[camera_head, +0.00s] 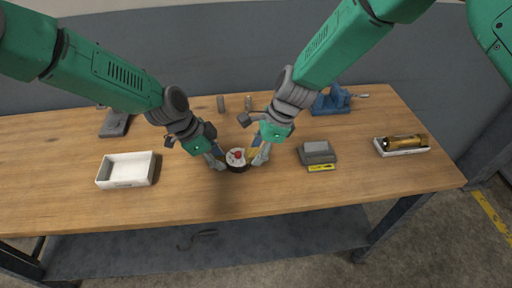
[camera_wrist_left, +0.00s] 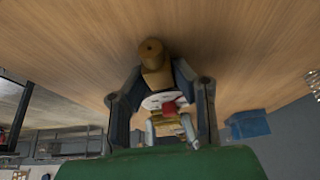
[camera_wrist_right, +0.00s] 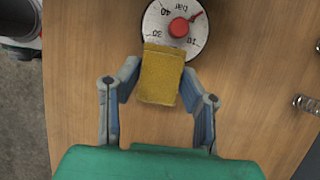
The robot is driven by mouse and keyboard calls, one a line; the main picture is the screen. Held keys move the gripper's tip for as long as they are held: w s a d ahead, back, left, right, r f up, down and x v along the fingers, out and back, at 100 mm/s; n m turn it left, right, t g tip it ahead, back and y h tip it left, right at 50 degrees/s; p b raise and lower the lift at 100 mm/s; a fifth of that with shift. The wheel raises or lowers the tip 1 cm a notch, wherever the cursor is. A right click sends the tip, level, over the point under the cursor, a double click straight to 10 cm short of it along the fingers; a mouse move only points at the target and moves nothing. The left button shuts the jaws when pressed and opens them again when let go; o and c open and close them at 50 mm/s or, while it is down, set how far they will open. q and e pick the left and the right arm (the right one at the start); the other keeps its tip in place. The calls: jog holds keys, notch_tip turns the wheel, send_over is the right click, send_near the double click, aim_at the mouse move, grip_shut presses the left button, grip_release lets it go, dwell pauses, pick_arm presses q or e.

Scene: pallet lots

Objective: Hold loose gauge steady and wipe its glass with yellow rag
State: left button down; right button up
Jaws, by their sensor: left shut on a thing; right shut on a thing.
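The gauge (camera_head: 236,156) has a round white dial with a red hub and pointer and a dark rim. It is near the table's front middle; its dial also shows in the right wrist view (camera_wrist_right: 158,22). My left gripper (camera_head: 220,160) is shut on the gauge, its fingers on both sides in the left wrist view, where the brass stem (camera_wrist_left: 152,62) points away. My right gripper (camera_head: 258,157) is shut on the yellow rag (camera_wrist_right: 161,74), a folded block whose far edge overlaps the dial's lower edge in the right wrist view. Whether the rag presses on the glass I cannot tell.
A white tray (camera_head: 104,174) stands empty at left. A grey box (camera_head: 317,152) with a yellow label sits right of the gauge. A white holder (camera_head: 412,152) with a brass cylinder is far right. A blue vise (camera_head: 330,102) and small posts (camera_head: 221,104) stand behind. The front edge is close.

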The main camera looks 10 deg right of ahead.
jog(key=shift+r, duration=0.1)
jog(key=shift+r, duration=2.95)
pick_arm(q)
jog(key=c, duration=1.3)
grip_release()
jog(key=shift+o, duration=0.2)
jog(key=v, duration=1.1)
jog(key=shift+a+r, duration=0.3)
